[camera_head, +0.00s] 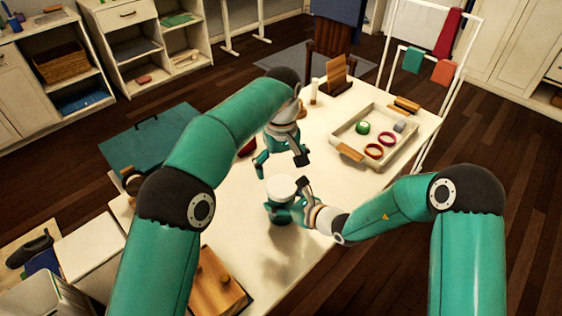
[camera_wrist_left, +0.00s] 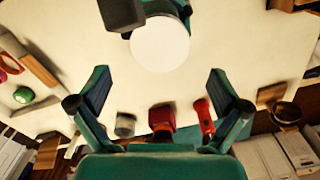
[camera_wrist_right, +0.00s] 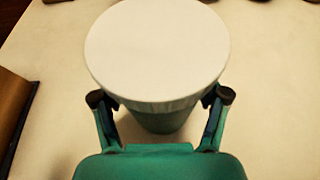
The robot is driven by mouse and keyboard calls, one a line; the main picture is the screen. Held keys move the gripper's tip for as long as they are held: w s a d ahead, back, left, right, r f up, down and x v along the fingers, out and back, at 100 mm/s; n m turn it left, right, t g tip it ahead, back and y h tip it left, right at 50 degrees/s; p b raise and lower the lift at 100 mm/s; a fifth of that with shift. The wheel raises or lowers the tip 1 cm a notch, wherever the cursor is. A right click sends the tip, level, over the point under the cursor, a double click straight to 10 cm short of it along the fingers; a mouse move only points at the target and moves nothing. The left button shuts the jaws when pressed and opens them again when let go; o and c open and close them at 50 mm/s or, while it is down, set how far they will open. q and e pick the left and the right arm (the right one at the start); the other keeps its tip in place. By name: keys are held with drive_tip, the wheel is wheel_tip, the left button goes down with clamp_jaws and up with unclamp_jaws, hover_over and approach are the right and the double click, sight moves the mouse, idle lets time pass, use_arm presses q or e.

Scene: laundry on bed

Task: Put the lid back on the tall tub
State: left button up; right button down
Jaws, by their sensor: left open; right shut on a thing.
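The tall tub (camera_head: 282,214) is green and stands upright on the pale table. The round white lid (camera_head: 281,187) lies over its mouth and looks about level; I cannot tell if it is fully pressed down. In the right wrist view the lid (camera_wrist_right: 158,50) hides the mouth, and the green tub body (camera_wrist_right: 160,118) shows below it. My right gripper (camera_head: 299,204) is shut on the tub, with a finger on each side below the lid. My left gripper (camera_head: 282,160) is open and empty, apart from the lid and beyond it in the head view.
A tray (camera_head: 345,153) with rings and a green item stands at the right. A wooden box (camera_head: 217,283) is at the near left edge. Red items (camera_wrist_left: 162,118) and a grey jar (camera_wrist_left: 125,125) show in the left wrist view. Table around the tub is mostly clear.

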sight(281, 185)
use_arm(q)
drive_tip(key=shift+f, duration=3.15)
drive_tip(key=shift+c, duration=0.3)
drive_tip(key=c, duration=1.1)
drive_tip(key=m, duration=0.3)
drive_tip(key=shift+m, duration=0.3)
drive_tip(key=m, duration=0.8)
drive_tip(key=shift+m, duration=0.3)
drive_tip(key=m, duration=0.3)
drive_tip(key=o, duration=1.2)
drive_tip(key=shift+c, duration=0.2)
